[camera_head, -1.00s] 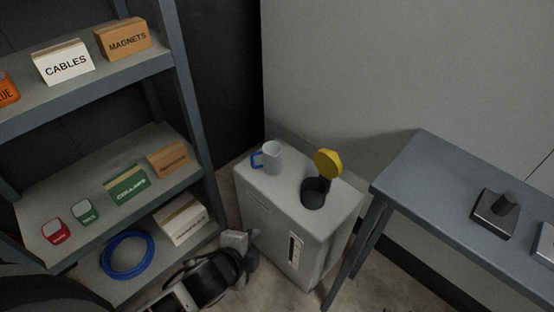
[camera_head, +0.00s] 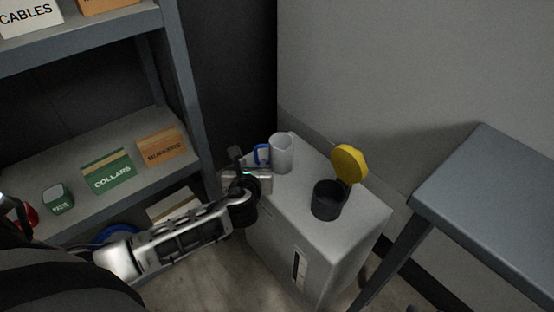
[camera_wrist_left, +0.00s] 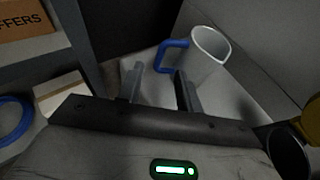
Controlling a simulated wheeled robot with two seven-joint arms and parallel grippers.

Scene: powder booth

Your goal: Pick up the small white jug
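The small white jug (camera_head: 282,153) stands upright on top of the grey cabinet (camera_head: 350,232), at its back left. Its blue handle points left, towards my left gripper. My left gripper (camera_head: 237,156) is near the cabinet's left edge, just short of the handle. In the left wrist view the two fingers (camera_wrist_left: 158,84) are apart with nothing between them. The jug (camera_wrist_left: 205,54) is beyond the fingertips there, its blue handle (camera_wrist_left: 170,56) just past the gap. I cannot tell whether a finger touches it. My right gripper is not in view.
A dark cup (camera_head: 328,201) with an open yellow lid (camera_head: 349,163) stands on the cabinet right of the jug. Shelving (camera_head: 185,90) with labelled boxes rises on the left. A grey table (camera_head: 490,200) stands on the right. A wall is behind the cabinet.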

